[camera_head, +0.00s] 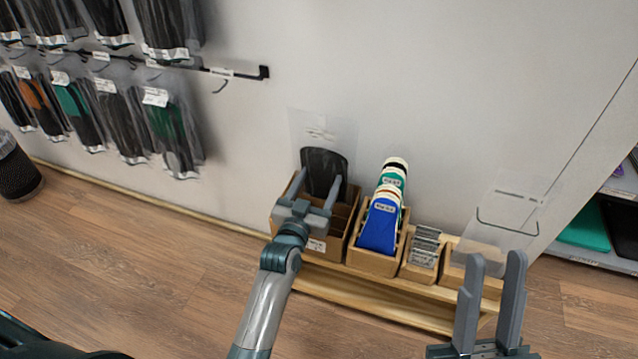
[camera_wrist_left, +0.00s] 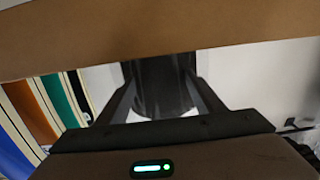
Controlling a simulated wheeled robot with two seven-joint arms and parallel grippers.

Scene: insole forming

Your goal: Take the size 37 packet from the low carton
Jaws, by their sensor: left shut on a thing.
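A clear packet with a black insole (camera_head: 322,170) stands upright at the back of the low brown carton (camera_head: 319,244). Its clear header with a small label rises against the wall; I cannot read the size. My left gripper (camera_head: 317,187) is over the carton and shut on the packet. In the left wrist view the black packet (camera_wrist_left: 160,90) shows between the fingers, with a brown carton wall (camera_wrist_left: 150,38) across the top. The packet's lower end is hidden in the carton. My right gripper (camera_head: 492,263) is open and empty at the lower right.
A wooden box of blue, green and white insoles (camera_head: 376,233) stands right of the carton, then a small box of grey pieces (camera_head: 424,250). All stand on a low wooden bench (camera_head: 380,303). Packets hang on wall rails (camera_head: 170,130) at left. The floor in front is clear.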

